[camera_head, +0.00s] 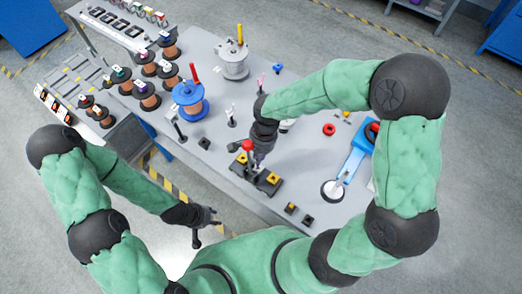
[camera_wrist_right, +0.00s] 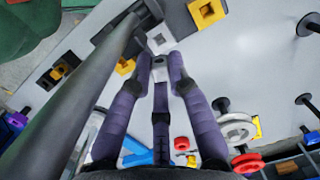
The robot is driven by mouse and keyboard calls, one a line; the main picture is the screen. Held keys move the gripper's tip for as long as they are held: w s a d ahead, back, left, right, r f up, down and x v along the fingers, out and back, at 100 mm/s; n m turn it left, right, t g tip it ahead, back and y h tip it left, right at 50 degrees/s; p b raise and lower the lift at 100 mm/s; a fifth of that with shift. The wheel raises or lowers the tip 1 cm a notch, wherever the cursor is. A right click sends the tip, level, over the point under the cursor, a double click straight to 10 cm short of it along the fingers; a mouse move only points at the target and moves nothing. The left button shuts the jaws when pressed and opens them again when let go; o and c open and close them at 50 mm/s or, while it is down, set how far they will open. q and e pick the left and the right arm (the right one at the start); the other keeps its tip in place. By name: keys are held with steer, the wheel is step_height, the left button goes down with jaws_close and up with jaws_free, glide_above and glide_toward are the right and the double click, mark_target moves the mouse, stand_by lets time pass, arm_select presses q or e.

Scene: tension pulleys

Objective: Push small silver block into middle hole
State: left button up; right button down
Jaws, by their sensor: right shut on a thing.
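My right gripper (camera_wrist_right: 160,65) is shut on a small silver block (camera_wrist_right: 159,74), held at its fingertips in the right wrist view. Just beyond the tips is a pale grey piece with a square hole (camera_wrist_right: 160,41), between yellow-topped blocks on a dark base. I cannot tell whether the silver block touches that piece. In the head view the right gripper (camera_head: 262,152) hangs over the dark base with yellow inserts (camera_head: 271,180), hiding its middle. My left gripper (camera_head: 206,222) is open and empty off the table's front edge.
A red-knobbed lever (camera_head: 248,146) stands beside the right gripper. Two small blocks (camera_head: 291,208) lie near the front edge.

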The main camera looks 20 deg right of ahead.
mark_target(259, 169)
steer(key=shift+s+a+f, duration=0.15)
steer(key=shift+f, duration=0.1)
steer(key=shift+f+b, duration=1.05)
steer(key=shift+f, duration=0.3)
steer(key=shift+f+b, duration=0.15)
steer(key=shift+b, duration=0.25)
stand_by(0.6)
steer(key=shift+f, duration=0.2)
steer(key=shift+f+b, duration=0.65)
steer(key=shift+b, duration=0.05)
steer(key=shift+f, duration=0.1)
stand_by(0.4)
steer(key=c, duration=1.1)
jaws_free()
